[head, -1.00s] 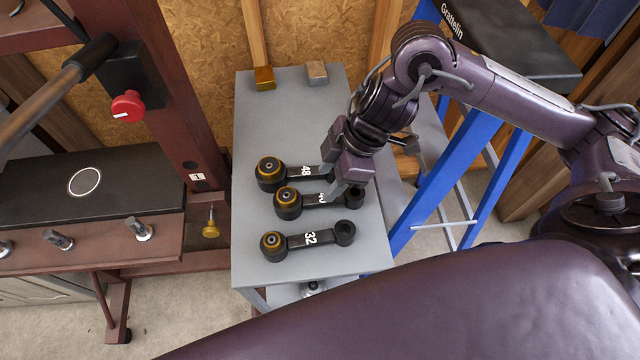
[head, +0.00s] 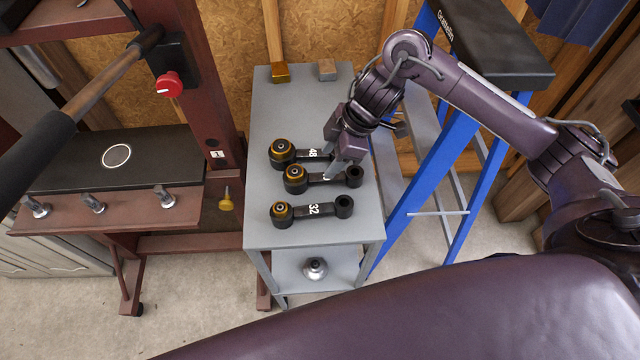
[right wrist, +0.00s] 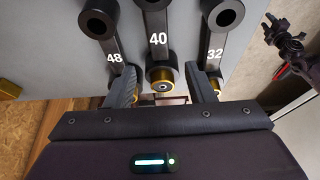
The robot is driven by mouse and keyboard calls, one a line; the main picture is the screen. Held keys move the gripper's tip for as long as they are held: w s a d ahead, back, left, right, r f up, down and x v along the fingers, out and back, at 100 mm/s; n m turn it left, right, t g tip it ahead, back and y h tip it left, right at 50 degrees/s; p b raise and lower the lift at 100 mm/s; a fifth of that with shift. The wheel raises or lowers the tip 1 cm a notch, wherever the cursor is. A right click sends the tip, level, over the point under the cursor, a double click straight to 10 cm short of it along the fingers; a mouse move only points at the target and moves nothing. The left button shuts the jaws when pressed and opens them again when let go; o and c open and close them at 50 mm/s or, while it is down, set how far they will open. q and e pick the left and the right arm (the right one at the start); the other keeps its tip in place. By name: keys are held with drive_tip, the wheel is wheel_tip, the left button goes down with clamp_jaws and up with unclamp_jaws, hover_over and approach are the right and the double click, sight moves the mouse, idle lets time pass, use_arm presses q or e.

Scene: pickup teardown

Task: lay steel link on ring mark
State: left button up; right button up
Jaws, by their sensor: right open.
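Three dark links with gold-rimmed bushings lie side by side on a grey cart top, marked 48 (head: 283,152), 40 (head: 354,177) and 32 (head: 318,210). I cannot tell by material which is the steel link. The white ring mark (head: 116,156) is on the black plate at left, and it is bare. My right gripper (head: 336,168) is open over the 40 link and partly hides its number. In the right wrist view, its fingers (right wrist: 163,88) stand either side of the 40 link (right wrist: 157,40); contact cannot be told. My left gripper is out of view.
The grey cart (head: 262,110) has a gold block (head: 280,73) and a tan block (head: 326,69) at the back. A red-brown press frame (head: 195,80) with a red knob (head: 168,84) stands left. A blue stand (head: 440,160) is at right.

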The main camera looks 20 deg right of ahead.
sight(318, 176)
drive_tip(key=shift+w+a+f, duration=0.15)
drive_tip(key=shift+w+f, duration=0.15)
drive_tip(key=shift+f, duration=0.35)
drive_tip(key=shift+w+a+f, duration=0.1)
drive_tip(key=shift+w+f, duration=0.15)
drive_tip(key=shift+f, duration=0.35)
drive_tip(key=shift+s+a+f+p, duration=0.15)
drive_tip(key=shift+a+f+p, duration=0.2)
drive_tip(key=shift+f, duration=0.2)
drive_tip(key=shift+s+a+f+p, duration=0.1)
drive_tip(key=shift+a+f+p, duration=0.1)
drive_tip(key=shift+f+p, duration=0.25)
drive_tip(key=shift+x, duration=1.05)
drive_tip(key=c, duration=0.5)
clamp_jaws()
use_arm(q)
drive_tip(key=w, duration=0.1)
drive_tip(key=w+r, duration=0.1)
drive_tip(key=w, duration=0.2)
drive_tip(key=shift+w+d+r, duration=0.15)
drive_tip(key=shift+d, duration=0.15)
